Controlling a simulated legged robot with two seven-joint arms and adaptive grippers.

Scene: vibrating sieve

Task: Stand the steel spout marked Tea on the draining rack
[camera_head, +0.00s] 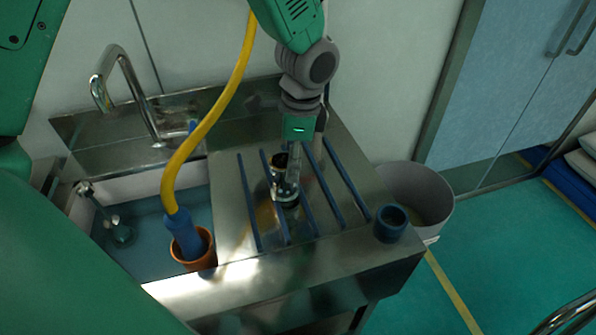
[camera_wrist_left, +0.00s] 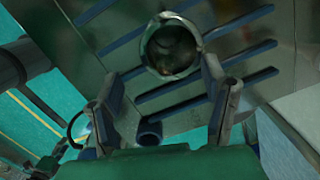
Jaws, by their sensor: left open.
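A steel spout (camera_head: 279,166) sits on the draining rack (camera_head: 228,196), among its blue bars, and appears upright. Its round open mouth (camera_wrist_left: 172,48) faces the camera in the left wrist view. No Tea marking can be read. My left gripper (camera_head: 290,182) reaches down from above at the spout and partly hides it. In the left wrist view its two fingers (camera_wrist_left: 164,82) are spread apart, with the spout's mouth just beyond and between their tips. I cannot tell whether either finger touches it. My right gripper is not in view.
A blue cup (camera_head: 391,222) stands at the rack's front right corner. Left of the rack is a sink basin (camera_head: 146,230) with a tap (camera_head: 125,75) and a yellow hose (camera_head: 205,122) ending in an orange pot (camera_head: 196,262). A grey bin (camera_head: 432,205) stands at the right.

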